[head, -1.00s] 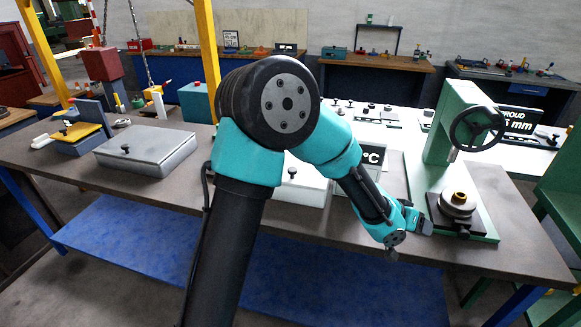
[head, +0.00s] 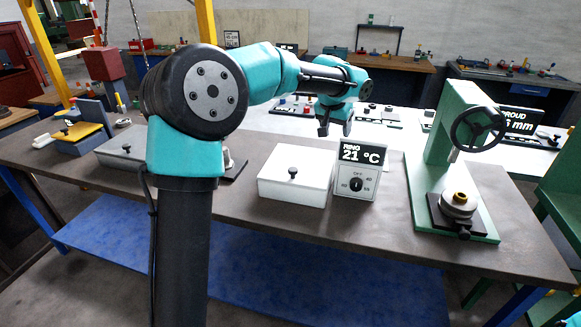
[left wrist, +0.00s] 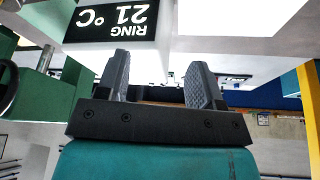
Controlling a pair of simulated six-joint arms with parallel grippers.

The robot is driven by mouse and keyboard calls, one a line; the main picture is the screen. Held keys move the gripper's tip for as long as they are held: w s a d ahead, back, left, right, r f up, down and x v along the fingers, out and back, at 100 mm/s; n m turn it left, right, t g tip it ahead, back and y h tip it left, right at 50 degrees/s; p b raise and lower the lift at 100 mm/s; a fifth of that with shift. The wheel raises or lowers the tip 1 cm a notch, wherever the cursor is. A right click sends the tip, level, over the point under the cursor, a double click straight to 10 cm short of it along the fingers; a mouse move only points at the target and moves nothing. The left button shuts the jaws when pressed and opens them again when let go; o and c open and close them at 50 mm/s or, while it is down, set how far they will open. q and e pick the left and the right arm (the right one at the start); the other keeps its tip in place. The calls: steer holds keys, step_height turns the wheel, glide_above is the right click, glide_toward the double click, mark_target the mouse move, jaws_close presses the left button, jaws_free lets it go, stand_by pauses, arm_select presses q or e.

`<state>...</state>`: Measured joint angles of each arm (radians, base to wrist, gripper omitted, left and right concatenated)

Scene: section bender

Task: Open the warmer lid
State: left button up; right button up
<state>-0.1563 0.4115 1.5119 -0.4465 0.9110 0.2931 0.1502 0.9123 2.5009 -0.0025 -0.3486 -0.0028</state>
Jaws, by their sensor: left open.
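The warmer is a white box (head: 282,190) on the bench in the head view. Its flat white lid (head: 310,172) lies closed and has a small black knob (head: 292,172) on top. A display reading RING 21 °C (head: 362,155) stands at its right, above a dial panel. My left gripper (head: 335,131) is open and empty, in the air above and behind the warmer, apart from the knob. In the left wrist view its two fingers (left wrist: 160,68) are spread, with the upside-down display (left wrist: 112,20) beyond. My right gripper is not in view.
A green press with a black handwheel (head: 478,127) stands at the right of the bench (head: 390,235). A grey lidded box (head: 120,150) is at the left, partly hidden by my arm. Bare bench lies between the dial panel and the press.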

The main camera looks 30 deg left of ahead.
mark_target(293, 169)
arm_select(q)
steer(key=s+a+r+g, duration=0.1)
steer(key=s+a+g, duration=0.1)
steer(key=a, duration=0.3)
steer(key=s+a+r+n+g, duration=0.1)
steer(key=s+a+g, duration=0.1)
steer(key=a, duration=0.4)
steer(key=shift+s+r, duration=0.3)
steer(key=shift+s, duration=0.6)
steer(key=shift+a, duration=0.1)
step_height(293, 169, down, 18)
steer(key=shift+r, duration=0.25)
jaws_close()
